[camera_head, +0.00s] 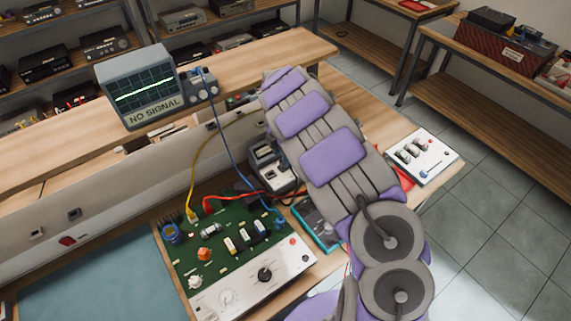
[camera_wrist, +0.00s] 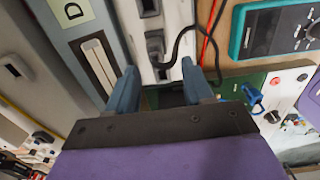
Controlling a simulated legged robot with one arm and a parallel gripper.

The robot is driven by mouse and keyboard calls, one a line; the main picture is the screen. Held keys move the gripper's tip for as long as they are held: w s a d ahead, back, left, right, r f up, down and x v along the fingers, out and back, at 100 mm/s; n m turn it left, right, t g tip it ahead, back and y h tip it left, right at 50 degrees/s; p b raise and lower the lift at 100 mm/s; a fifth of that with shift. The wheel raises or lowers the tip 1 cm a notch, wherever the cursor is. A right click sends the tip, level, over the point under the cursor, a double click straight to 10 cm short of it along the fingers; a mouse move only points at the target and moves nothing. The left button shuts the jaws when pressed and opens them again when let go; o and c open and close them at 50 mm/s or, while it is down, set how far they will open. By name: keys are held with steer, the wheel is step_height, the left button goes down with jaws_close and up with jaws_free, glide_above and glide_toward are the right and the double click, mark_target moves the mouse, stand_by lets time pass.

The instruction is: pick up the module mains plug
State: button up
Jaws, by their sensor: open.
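A black plug (camera_wrist: 156,48) with a black cord sits in a pale socket strip (camera_wrist: 172,14) in the wrist view; it appears to be the module mains plug, though no label on it is readable. My gripper (camera_wrist: 160,80) is open, its two blue-grey fingers apart and pointing at the strip. The plug lies just beyond the fingertips, roughly between them, and nothing is held. In the head view my arm covers the middle of the bench and I cannot make out the gripper or the plug there.
A green circuit board module (camera_head: 235,240) with knobs stands at the front of the bench. An oscilloscope (camera_head: 142,85) stands behind it. A teal multimeter (camera_wrist: 275,28) and red leads are right of the strip. A panel marked D (camera_wrist: 70,10) is on its left.

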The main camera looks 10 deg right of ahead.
mark_target(281, 160)
steer(key=f, duration=0.1)
steer(key=f+b, duration=0.1)
steer(key=w+a+f, duration=0.1)
steer(key=shift+f, duration=0.35)
steer(key=d, duration=0.2)
steer(key=d+f, duration=0.1)
steer(key=shift+d+f, duration=0.15)
steer(key=shift+d, duration=0.25)
steer(key=a, duration=0.3)
steer(key=shift+s+a, duration=0.1)
steer(key=shift+a, duration=0.3)
steer(key=c, duration=0.5)
steer(key=shift+c, duration=1)
steer(key=shift+d, duration=0.4)
steer(key=shift+c, duration=0.7)
steer(key=shift+d, duration=0.95)
jaws_close()
steer(key=shift+a, duration=0.5)
